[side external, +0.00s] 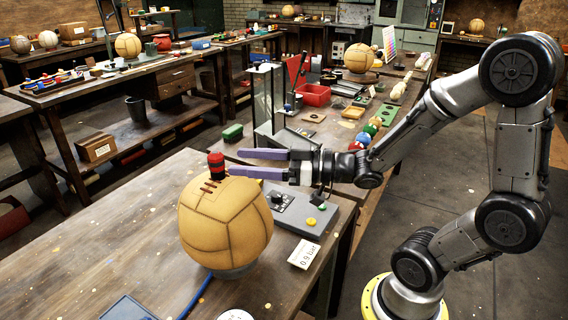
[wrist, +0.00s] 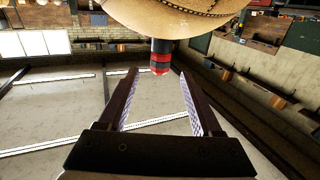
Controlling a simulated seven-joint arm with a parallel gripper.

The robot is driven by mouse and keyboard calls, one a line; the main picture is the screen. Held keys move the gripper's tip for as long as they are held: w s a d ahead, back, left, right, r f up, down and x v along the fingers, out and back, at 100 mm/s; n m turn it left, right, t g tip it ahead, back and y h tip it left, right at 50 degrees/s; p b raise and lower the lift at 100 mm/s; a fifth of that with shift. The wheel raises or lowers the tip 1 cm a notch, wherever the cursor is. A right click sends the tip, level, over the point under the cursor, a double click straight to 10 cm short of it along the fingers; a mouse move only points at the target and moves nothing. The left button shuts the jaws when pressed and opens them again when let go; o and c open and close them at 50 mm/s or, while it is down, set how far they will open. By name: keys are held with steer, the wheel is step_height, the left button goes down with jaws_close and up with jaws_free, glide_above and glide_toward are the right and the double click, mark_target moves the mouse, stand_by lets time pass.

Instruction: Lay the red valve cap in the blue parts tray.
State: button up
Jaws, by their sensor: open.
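The red valve cap (side external: 216,161), with a dark band, stands upright on top of a tan leather ball (side external: 226,232) on the near bench. My gripper (side external: 236,162) is open and level, with its purple fingers pointing left at the cap. In the wrist view, the cap (wrist: 160,60) shows just ahead of and between the fingertips (wrist: 160,74), with the ball (wrist: 180,18) above it in that picture. I see no grip on the cap. The blue parts tray (side external: 126,308) lies at the bottom edge of the side view, partly cut off.
A grey box with a dial and a yellow button (side external: 302,212) lies right of the ball, by a "0.9 bar" card (side external: 304,254). A blue hose (side external: 196,297) runs from under the ball. The bench left of the ball is clear. A glass-sided stand (side external: 267,100) rises behind my gripper.

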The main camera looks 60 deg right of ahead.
steer(key=shift+v, duration=3.75)
steer(key=w+d+m+g+h, duration=0.1)
steer(key=d+m+g+h, duration=0.3)
steer(key=d+h, duration=0.65)
steer(key=s+a+f+m+g, duration=0.1)
steer(key=s+a+f+g, duration=0.1)
steer(key=s+a+g, duration=0.1)
steer(key=shift+s+a, duration=0.2)
steer(key=shift+s, duration=0.55)
steer(key=shift+o, duration=0.5)
steer(key=s+a+f+g+y, duration=0.2)
steer(key=s+a+g+y, duration=0.1)
steer(key=s+a, duration=0.4)
steer(key=shift+s+n+g+y, duration=0.2)
steer(key=shift+n+g+y, duration=0.15)
steer(key=shift+g, duration=0.15)
steer(key=shift+d, duration=0.1)
